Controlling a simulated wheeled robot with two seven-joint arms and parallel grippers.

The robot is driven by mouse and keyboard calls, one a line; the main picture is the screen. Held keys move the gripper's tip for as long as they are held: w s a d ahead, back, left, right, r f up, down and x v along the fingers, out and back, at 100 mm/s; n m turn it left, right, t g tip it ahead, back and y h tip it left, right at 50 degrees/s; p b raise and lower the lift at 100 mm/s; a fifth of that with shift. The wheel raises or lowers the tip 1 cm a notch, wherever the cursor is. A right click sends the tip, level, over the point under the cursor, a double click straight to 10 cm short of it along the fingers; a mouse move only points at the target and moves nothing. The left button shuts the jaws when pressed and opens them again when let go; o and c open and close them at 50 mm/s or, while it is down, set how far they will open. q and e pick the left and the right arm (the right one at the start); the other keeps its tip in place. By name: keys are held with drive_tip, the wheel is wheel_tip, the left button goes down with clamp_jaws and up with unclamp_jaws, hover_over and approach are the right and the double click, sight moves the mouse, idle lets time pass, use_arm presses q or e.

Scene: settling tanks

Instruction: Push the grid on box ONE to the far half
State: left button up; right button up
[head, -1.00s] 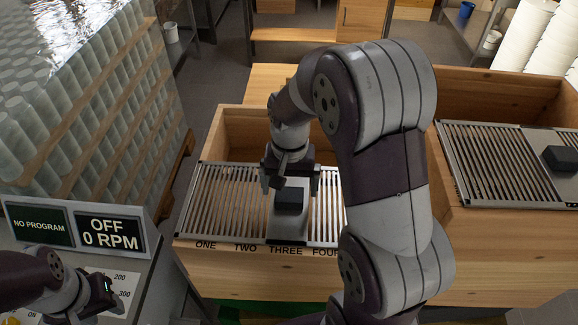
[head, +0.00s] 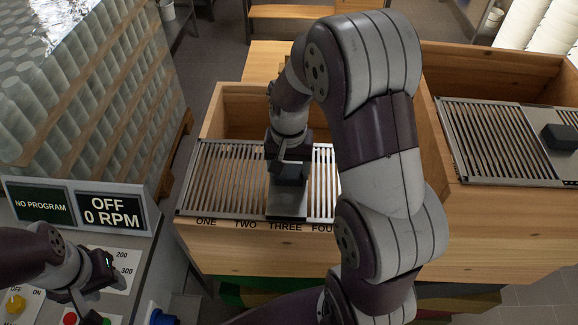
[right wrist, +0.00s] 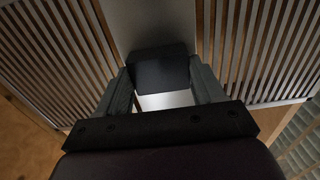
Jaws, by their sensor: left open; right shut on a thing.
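A slatted metal grid (head: 225,178) lies on the near half of the left wooden box (head: 230,250), whose front edge reads ONE, TWO, THREE, FOUR. The far half of that box is open. The grid has a grey plate (head: 287,205) with a black block handle (head: 291,172). My right gripper (head: 290,160) is shut on this handle. In the right wrist view the handle (right wrist: 160,72) sits between the two fingers, slats on both sides. My right arm hides the grid's right end. My left gripper (head: 104,274) is open over the control panel, apart from the box; its fingertips are hard to see.
A second box (head: 500,210) stands at the right with its own slatted grid (head: 490,140) and black handle (head: 560,136). The control panel's screen (head: 108,211) reads OFF, 0 RPM. A rack of pale tubes (head: 90,110) stands left of the box.

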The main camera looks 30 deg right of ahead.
drive_tip(key=w+d+p, duration=0.6)
drive_tip(key=w, duration=0.4)
drive_tip(key=w+d+p, duration=0.6)
drive_tip(key=w+p, duration=0.1)
drive_tip(key=w, duration=0.2)
drive_tip(key=shift+w, duration=0.35)
idle(0.7)
idle(0.5)
drive_tip(key=o, duration=1.5)
